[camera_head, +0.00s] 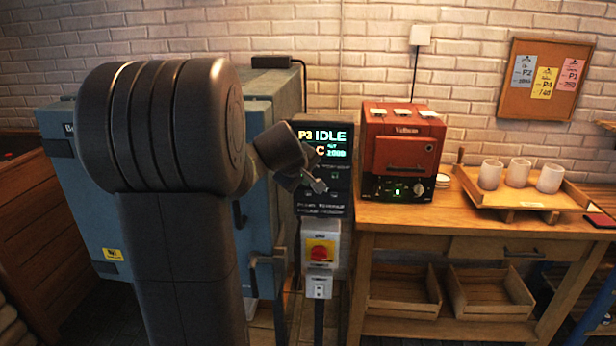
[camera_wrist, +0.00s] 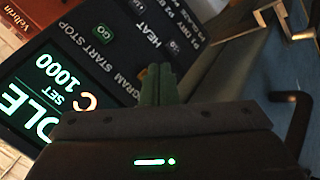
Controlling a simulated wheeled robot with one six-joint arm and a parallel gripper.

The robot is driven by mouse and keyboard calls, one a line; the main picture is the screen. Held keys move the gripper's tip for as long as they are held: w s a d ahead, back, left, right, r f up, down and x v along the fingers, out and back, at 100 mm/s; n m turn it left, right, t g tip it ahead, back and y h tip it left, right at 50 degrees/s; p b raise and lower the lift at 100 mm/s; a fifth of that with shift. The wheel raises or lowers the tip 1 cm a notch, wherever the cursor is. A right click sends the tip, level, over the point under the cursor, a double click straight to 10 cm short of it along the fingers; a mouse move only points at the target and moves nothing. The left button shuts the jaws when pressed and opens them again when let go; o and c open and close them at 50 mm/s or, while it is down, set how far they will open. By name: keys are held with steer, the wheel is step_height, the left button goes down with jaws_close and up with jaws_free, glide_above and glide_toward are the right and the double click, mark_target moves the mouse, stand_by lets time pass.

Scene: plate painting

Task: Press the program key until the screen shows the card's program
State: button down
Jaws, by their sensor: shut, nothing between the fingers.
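The black control panel (camera_head: 325,211) stands beside the big blue-grey kiln. Its screen (camera_head: 325,141) reads P3 IDLE; a SET value that looks like 1000 also shows on the screen in the wrist view (camera_wrist: 45,92). The wrist view shows the key labels PROGRAM, START, STOP and HEAT. My gripper (camera_head: 319,187) is shut and empty in front of the panel's keys. Its fingertips (camera_wrist: 160,72) are by the PROGRAM label; the program key seems hidden behind them, and I cannot tell whether they touch. Blue P2 (camera_head: 523,72), yellow P4 (camera_head: 544,83) and pink P1 (camera_head: 570,74) cards are on the corkboard.
Below the panel is a red-and-yellow switch (camera_head: 320,250). The blue-grey kiln (camera_head: 75,185) is at left. A small red kiln (camera_head: 403,150) and a wooden tray (camera_head: 545,199) with white cups stand on the table (camera_head: 425,216) at right.

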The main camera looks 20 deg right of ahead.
steer(key=shift+w, duration=0.1)
steer(key=shift+w+d, duration=0.2)
steer(key=shift+w, duration=0.1)
steer(key=shift+w+d, duration=0.2)
steer(key=shift+w, duration=0.1)
stand_by(0.8)
steer(key=shift+s+a, duration=0.45)
steer(key=shift+s, duration=0.25)
steer(key=s+a, duration=0.1)
steer(key=s+b, duration=0.1)
steer(key=s, duration=0.1)
steer(key=s+a+b, duration=0.1)
steer(key=shift+s+a, duration=0.15)
steer(key=shift+a, duration=0.15)
stand_by(0.8)
